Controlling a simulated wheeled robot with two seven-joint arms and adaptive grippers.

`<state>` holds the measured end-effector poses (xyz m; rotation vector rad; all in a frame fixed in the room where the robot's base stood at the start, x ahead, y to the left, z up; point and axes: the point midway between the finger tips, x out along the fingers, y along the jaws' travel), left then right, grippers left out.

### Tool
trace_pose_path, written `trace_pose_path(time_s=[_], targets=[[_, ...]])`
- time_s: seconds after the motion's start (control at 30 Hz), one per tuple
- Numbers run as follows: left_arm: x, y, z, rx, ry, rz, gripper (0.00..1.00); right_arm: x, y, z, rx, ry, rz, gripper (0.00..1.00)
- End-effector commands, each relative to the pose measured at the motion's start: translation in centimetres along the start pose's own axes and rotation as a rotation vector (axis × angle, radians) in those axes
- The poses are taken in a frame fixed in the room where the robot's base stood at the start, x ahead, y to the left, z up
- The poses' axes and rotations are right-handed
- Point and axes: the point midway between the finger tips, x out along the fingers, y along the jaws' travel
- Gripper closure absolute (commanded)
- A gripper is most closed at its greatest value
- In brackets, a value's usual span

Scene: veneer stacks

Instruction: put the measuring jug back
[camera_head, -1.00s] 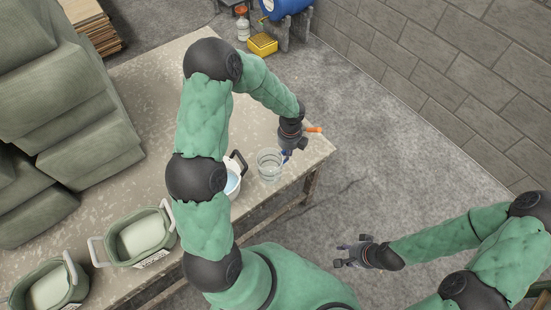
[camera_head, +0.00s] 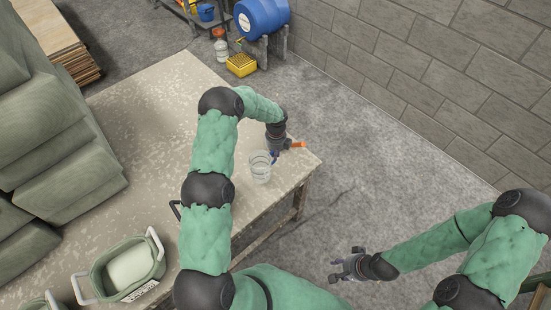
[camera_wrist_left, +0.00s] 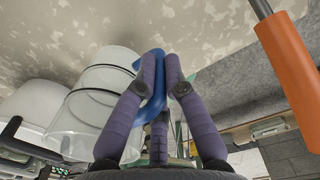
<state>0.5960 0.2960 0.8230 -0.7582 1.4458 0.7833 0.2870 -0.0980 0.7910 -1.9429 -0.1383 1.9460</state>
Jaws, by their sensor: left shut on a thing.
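The measuring jug (camera_head: 260,167) is a clear cup with a blue handle, near the right corner of the worktable (camera_head: 160,105). My left gripper (camera_head: 274,158) is at its far right side, shut on the blue handle. In the left wrist view the purple fingers (camera_wrist_left: 160,62) close around the handle, and the clear jug body (camera_wrist_left: 92,118) is to their left. I cannot tell whether the jug's base touches the table. My right gripper (camera_head: 338,269) is open and empty, over the floor to the right of the table.
An orange-handled thing (camera_head: 298,144) lies by the table's right corner, close to the left gripper. A green-grey tub (camera_head: 122,268) with white handles stands at the front left. Large grey-green stacks (camera_head: 60,150) fill the left. A yellow crate (camera_head: 241,65) and blue drum (camera_head: 262,17) are beyond.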

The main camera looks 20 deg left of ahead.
Motion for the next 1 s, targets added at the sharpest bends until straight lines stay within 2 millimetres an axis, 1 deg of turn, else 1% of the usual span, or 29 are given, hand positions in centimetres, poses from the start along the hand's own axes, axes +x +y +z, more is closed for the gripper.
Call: trace_pose_path(time_s=[0.17,0.23,0.3,0.43,0.73,0.87,0.9,0.97,1.0], targets=[[0.7,-0.4,0.6,-0.001,-0.001,-0.001,1.00,0.1,0.0,0.0,0.000,0.000,0.000,0.60],[1.5,-0.6,0.8,-0.001,0.001,0.000,1.00,0.2,0.1,0.0,0.000,0.000,0.000,0.60],[2.6,-0.5,0.7,0.000,0.003,0.002,1.00,0.3,0.1,0.0,0.000,0.000,0.000,0.60],[3.9,-0.6,0.8,0.001,0.000,-0.001,1.00,0.4,0.1,0.0,0.000,0.000,0.000,0.60],[4.0,-0.6,0.8,0.000,-0.001,-0.002,1.00,0.4,0.1,0.0,0.000,0.000,0.000,0.60],[4.4,-0.6,0.8,0.000,-0.001,-0.001,1.00,0.8,0.3,0.0,0.000,0.000,0.000,0.60],[4.3,-0.6,0.8,0.000,-0.001,-0.001,0.80,0.7,0.2,0.0,0.000,0.000,0.000,0.60],[4.3,-0.6,0.8,0.000,-0.001,-0.001,0.65,0.7,0.2,0.0,0.000,0.000,0.000,0.60],[4.3,-0.6,0.8,0.000,-0.001,-0.001,0.65,0.7,0.2,0.0,0.000,0.000,0.000,0.60]])
